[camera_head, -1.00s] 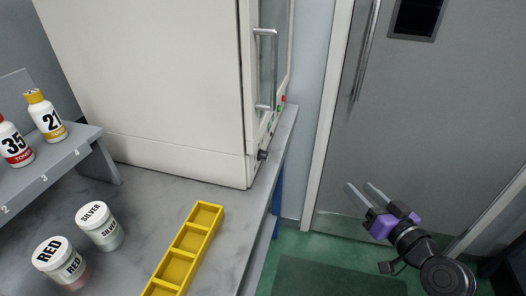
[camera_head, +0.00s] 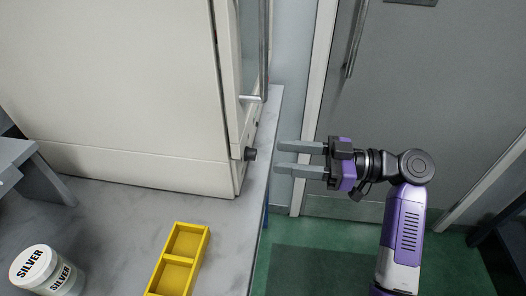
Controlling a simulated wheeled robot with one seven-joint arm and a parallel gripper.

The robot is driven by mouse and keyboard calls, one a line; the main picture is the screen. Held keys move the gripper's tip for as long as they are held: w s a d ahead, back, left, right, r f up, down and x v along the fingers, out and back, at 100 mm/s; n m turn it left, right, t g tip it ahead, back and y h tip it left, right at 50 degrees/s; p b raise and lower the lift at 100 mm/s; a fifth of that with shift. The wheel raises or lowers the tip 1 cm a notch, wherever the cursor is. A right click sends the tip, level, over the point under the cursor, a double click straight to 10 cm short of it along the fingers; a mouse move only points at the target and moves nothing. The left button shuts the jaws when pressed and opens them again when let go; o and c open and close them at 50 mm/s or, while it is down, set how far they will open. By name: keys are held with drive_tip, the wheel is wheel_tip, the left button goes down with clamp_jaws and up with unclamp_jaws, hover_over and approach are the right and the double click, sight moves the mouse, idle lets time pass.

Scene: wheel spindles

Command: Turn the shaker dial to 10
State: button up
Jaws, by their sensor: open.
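The shaker is the big cream cabinet (camera_head: 110,80) on the grey bench. Its dark dial (camera_head: 250,154) sticks out low on the side facing right, near the front corner. Any numbers on the dial cannot be read. My gripper (camera_head: 277,158) is to the right of the dial at about the same height in the picture. Its two grey fingers point left toward the dial, apart and empty. A gap shows between the fingertips and the dial.
A yellow divided tray (camera_head: 207,238) and a jar marked SILVER (camera_head: 45,272) stand on the bench (camera_head: 120,235) in front of the cabinet. The cabinet's vertical handle (camera_head: 264,45) is above the dial. A grey door (camera_head: 440,80) is behind my arm; green floor (camera_head: 320,235) lies below.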

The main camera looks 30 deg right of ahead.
sight(256, 154)
drive_tip(key=shift+x, duration=2.65)
clamp_jaws()
